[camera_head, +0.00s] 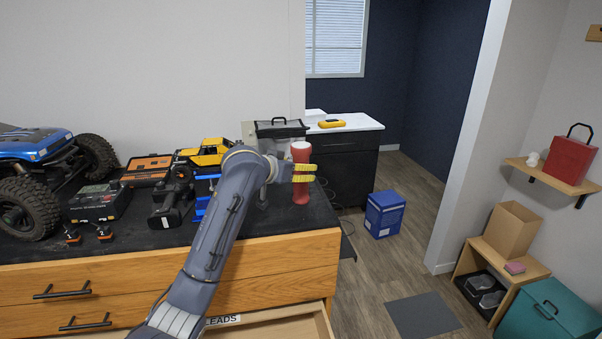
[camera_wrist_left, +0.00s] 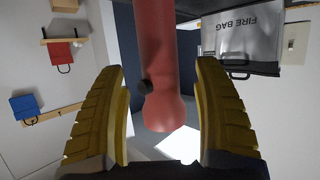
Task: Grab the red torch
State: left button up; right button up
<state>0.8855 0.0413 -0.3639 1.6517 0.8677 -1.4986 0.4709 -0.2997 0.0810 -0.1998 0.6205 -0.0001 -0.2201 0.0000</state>
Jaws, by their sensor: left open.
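The red torch (camera_head: 301,182) stands upright near the right end of the dark worktop, with a pale top. My left gripper (camera_head: 304,173) is at its upper half, with yellow fingers seen across the torch. In the left wrist view the torch (camera_wrist_left: 160,65) runs between the two yellow fingers of my left gripper (camera_wrist_left: 160,115). The fingers are open, with a visible gap on each side of the torch. A small dark button shows on the torch's side. My right gripper is in neither view.
A blue crawler (camera_head: 40,165), an orange case (camera_head: 148,168), a black drill-like tool (camera_head: 171,205) and a yellow model vehicle (camera_head: 207,153) crowd the worktop to the left. A fire bag (camera_wrist_left: 243,38) is near the torch. An open drawer (camera_head: 290,325) juts out below.

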pick_arm(q)
jog(key=shift+x, duration=1.6)
jog(key=shift+c, duration=0.2)
jog(key=c, duration=1.4)
